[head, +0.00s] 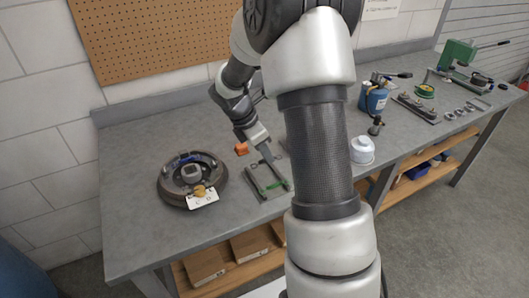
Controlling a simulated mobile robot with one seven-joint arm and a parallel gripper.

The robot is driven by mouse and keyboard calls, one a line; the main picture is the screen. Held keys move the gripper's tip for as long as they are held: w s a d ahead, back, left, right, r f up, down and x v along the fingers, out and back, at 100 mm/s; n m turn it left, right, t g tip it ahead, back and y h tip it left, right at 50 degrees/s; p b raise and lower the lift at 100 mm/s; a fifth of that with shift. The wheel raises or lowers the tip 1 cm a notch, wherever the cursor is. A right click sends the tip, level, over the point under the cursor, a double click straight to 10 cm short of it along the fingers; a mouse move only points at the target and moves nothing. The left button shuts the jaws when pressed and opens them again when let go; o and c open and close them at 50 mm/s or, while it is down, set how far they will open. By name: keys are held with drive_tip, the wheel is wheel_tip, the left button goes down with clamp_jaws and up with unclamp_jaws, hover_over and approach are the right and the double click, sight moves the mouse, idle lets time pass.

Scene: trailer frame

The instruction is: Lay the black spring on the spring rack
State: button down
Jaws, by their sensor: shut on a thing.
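My gripper (269,158) points down over the bench, just behind a small flat grey rack (256,194), which I take for the spring rack. A green strip, perhaps a spring, lies across this rack. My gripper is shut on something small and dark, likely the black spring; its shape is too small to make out. I cannot tell whether it touches the rack. A round brake assembly (166,190) with a dark rim lies on the bench to the left, with a white tag at its front edge.
The grey workbench (130,150) has bare room at its left and back. A small orange piece (241,149) shows beside my gripper. A white container (362,151), a blue canister (374,100) and a green tool (458,53) stand to the right. Boxes lie on the lower shelf.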

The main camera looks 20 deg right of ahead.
sight(265, 162)
drive_tip(key=shift+f+b, duration=2.15)
drive_tip(key=shift+f, duration=0.4)
drive_tip(key=shift+p, duration=0.55)
drive_tip(key=shift+f, duration=0.7)
idle(1.2)
drive_tip(key=c, duration=1.7)
unclamp_jaws()
drive_tip(key=c, duration=0.3)
drive_tip(key=shift+c, duration=0.2)
